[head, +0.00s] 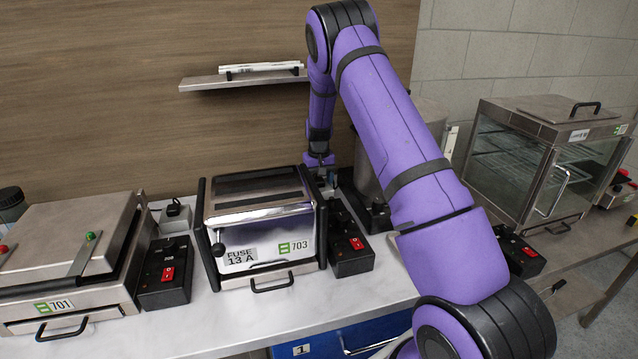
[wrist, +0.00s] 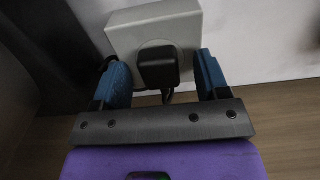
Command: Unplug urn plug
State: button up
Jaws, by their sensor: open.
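A black plug (wrist: 158,68) sits in a pale grey socket box (wrist: 180,25) in the wrist view, its cord hanging from it. My gripper (wrist: 161,66) is open, with one blue finger on each side of the plug and a gap visible on both sides. In the head view my gripper (head: 323,168) is low by the back wall, between the 703 appliance and the urn. The metal urn (head: 367,168) is partly hidden behind my arm. The plug is not clearly visible in the head view, so its cord cannot be traced to the urn.
The 703 appliance (head: 262,225) stands in front of my gripper, with a black switch box (head: 350,250) beside it. Another plug (head: 174,208) is in a socket farther left. A shelf (head: 240,80) is on the wall. A glass cabinet (head: 540,160) stands right.

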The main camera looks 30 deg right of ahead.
aim_at(319, 179)
grip_shut()
jog(key=shift+r, duration=3.05)
